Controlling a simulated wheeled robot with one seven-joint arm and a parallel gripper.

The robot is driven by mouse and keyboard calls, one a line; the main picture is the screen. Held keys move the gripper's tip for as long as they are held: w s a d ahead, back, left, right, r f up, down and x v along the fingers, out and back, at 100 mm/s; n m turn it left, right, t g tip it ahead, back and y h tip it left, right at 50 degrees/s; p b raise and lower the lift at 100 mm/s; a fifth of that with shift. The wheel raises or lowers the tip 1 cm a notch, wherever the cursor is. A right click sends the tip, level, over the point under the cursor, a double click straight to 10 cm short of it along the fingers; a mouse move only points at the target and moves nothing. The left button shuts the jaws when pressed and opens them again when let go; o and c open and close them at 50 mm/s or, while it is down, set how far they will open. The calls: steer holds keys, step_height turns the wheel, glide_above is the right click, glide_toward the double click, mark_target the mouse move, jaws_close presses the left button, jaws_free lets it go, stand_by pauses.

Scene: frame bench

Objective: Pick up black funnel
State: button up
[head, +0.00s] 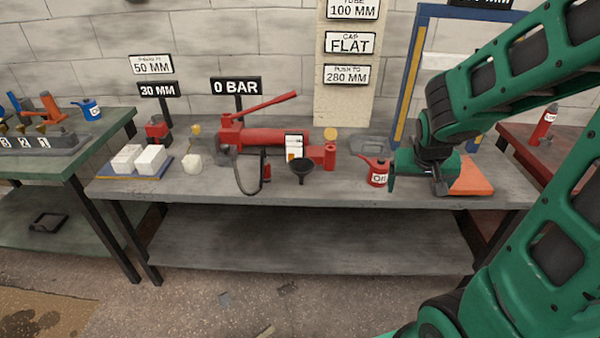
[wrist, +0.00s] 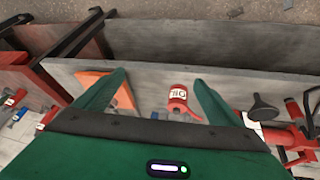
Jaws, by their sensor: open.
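The black funnel (head: 302,169) stands on the grey bench near its front edge, in front of the red pump, wide mouth up in the head view. It also shows in the wrist view (wrist: 264,107) at the right, outside my fingers. My gripper (wrist: 158,80) is open and empty. In the wrist view its two green fingers are spread, with the red oil can (wrist: 178,98) seen between them, nearer the right finger. In the head view my gripper (head: 393,170) is right of the funnel, beside the red oil can (head: 377,174). The head view partly hides its fingers.
A red hydraulic pump (head: 262,137) with a raised handle stands behind the funnel. A black hose (head: 240,180) curves to its left. White blocks (head: 150,158) sit at the bench's left. Bench top between funnel and oil can is clear.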

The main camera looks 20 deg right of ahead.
steer(key=w+a+f+n+t, duration=0.1)
steer(key=w+a+f+t, duration=0.1)
steer(key=w, duration=0.6)
steer(key=n+t+y, duration=0.4)
steer(key=n+t, duration=0.1)
steer(key=t, duration=0.2)
glide_toward(300, 164)
steer(key=shift+x, duration=3.1)
steer(key=shift+a, duration=0.1)
steer(key=c, duration=1.1)
